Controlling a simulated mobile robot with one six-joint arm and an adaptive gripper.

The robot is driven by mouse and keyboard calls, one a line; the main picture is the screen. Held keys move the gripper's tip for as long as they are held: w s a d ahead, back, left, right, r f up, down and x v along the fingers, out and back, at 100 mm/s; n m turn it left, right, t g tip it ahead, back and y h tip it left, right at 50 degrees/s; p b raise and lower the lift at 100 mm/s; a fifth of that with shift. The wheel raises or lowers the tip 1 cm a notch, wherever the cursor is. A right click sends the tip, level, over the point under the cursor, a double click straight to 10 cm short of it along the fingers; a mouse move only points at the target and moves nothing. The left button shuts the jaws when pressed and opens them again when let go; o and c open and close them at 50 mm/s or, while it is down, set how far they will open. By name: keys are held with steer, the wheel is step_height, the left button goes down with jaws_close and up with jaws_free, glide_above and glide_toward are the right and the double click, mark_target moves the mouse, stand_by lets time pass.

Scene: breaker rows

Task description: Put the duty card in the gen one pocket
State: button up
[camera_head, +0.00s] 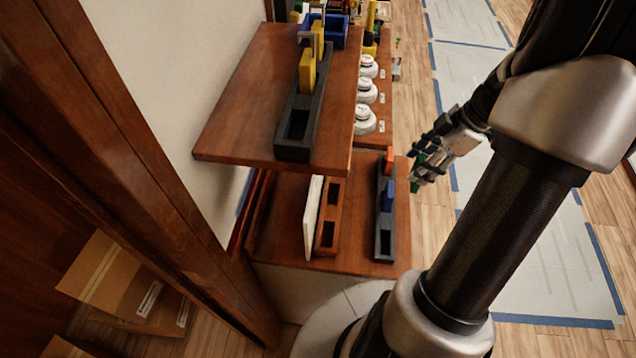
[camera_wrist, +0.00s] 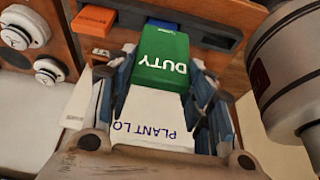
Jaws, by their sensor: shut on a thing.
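My gripper (camera_head: 430,165) is shut on the duty card (camera_wrist: 163,58), a green card marked DUTY with a white part below it. In the wrist view the card lies between both fingers (camera_wrist: 165,85), and its white part reads PLANT LO. In the head view only a small green bit of the card (camera_head: 418,187) shows. The gripper is just right of the lower shelf's black rack (camera_head: 384,249), apart from it. That rack holds an orange card (camera_head: 389,158) and a blue card (camera_head: 388,195), with an empty pocket at its near end. No gen one label is readable.
A brown rack (camera_head: 328,215) and an upright white panel (camera_head: 312,216) stand left on the lower shelf (camera_head: 280,225). The upper shelf (camera_head: 240,120) overhangs, bearing a black rack (camera_head: 293,149) with yellow cards (camera_head: 307,72). Round white devices (camera_head: 364,119) line the board behind.

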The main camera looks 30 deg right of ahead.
steer(key=w+a+b, duration=0.2)
steer(key=w+a, duration=0.9)
steer(key=a, duration=0.5)
steer(key=shift+f+b, duration=1.75)
steer(key=shift+f, duration=3.95)
steer(key=shift+f, duration=0.2)
steer(key=o, duration=1.1)
steer(key=shift+c, duration=0.2)
steer(key=shift+r, duration=0.1)
steer(key=p+v, duration=0.3)
steer(key=v, duration=0.9)
steer(key=shift+s, duration=0.1)
